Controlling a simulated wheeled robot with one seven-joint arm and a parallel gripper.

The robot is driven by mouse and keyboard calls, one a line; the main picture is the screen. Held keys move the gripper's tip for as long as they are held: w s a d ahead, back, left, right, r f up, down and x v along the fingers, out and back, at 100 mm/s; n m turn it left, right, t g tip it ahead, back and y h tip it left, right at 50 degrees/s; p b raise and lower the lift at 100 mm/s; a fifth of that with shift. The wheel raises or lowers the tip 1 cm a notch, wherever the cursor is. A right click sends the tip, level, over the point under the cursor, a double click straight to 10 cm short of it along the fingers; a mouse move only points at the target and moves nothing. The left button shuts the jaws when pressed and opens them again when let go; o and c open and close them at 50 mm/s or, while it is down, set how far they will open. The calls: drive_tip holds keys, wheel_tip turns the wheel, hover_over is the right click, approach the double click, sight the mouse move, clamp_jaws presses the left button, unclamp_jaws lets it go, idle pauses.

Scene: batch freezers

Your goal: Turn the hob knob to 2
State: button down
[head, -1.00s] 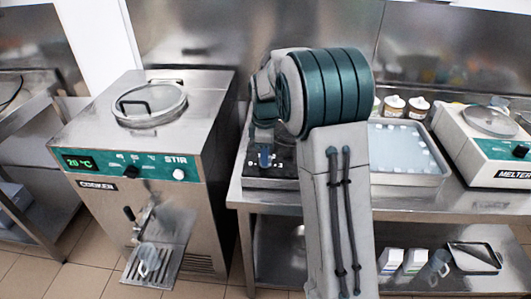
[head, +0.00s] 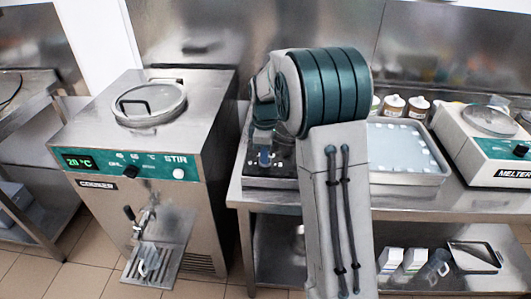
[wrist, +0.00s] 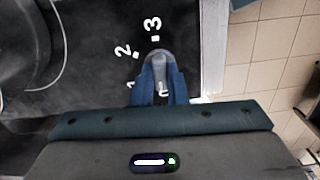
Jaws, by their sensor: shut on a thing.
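The hob (head: 256,183) is a dark flat unit on the steel table, mostly hidden behind my arm in the head view. Its dark top (wrist: 95,75) fills much of the wrist view. The grey hob knob (wrist: 158,60) sits near its edge, with white numerals 2 and 3 and their marks around it; a 1 is partly covered by a finger. My gripper (wrist: 161,84) is shut on the knob, one blue finger on each side. It also shows over the hob's front in the head view (head: 264,157). I cannot tell which mark the knob points to.
The cooker (head: 140,150) stands left of the table. A steel tray (head: 408,178) and the melter (head: 490,145) are to the right, with several jars (head: 406,106) behind. In the wrist view, a curved pale rim (wrist: 48,60) lies left and tiled floor (wrist: 270,60) right.

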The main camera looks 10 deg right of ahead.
drive_tip(key=m, duration=0.6)
drive_tip(key=shift+m, duration=0.4)
drive_tip(key=m, duration=1.1)
drive_tip(key=shift+r+m, duration=0.1)
drive_tip(key=shift+m, duration=0.3)
drive_tip(key=shift+m+p, duration=0.4)
drive_tip(key=shift+m, duration=1.8)
drive_tip(key=c, duration=1.4)
unclamp_jaws()
drive_tip(key=shift+c, duration=0.2)
